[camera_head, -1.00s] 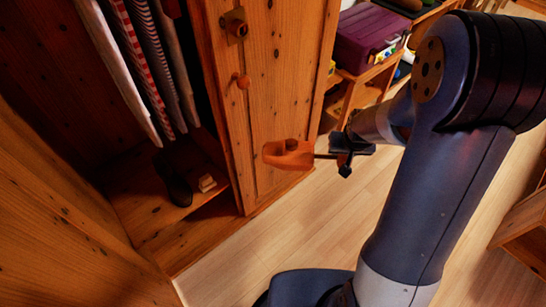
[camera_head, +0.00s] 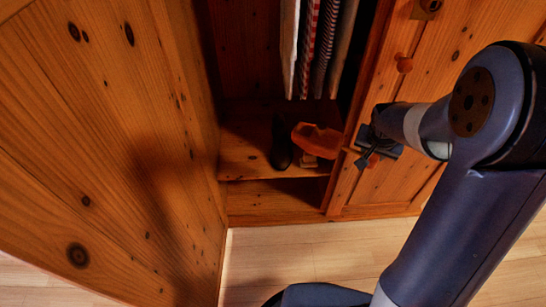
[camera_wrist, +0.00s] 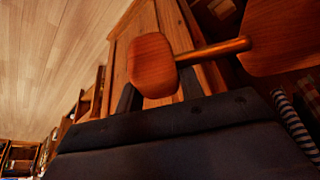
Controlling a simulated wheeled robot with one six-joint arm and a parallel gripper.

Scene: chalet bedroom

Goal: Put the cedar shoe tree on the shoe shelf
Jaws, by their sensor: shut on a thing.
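The cedar shoe tree (camera_head: 318,140) is orange-brown wood. In the wrist view its wide front part (camera_wrist: 285,35) is at the upper right, joined by a rod to a rounded heel piece (camera_wrist: 152,65). My gripper (camera_head: 368,150) is shut on it near the heel end, with the front part pointing left. The shoe shelf (camera_head: 245,160) is the wooden board low inside the open wardrobe. The shoe tree shows in front of or over its right part; I cannot tell whether they touch.
A dark shoe (camera_head: 281,145) stands on the shelf, just left of the shoe tree. Clothes (camera_head: 320,45) hang above. A wardrobe door (camera_head: 110,130) stands at the left; a closed front is at the right.

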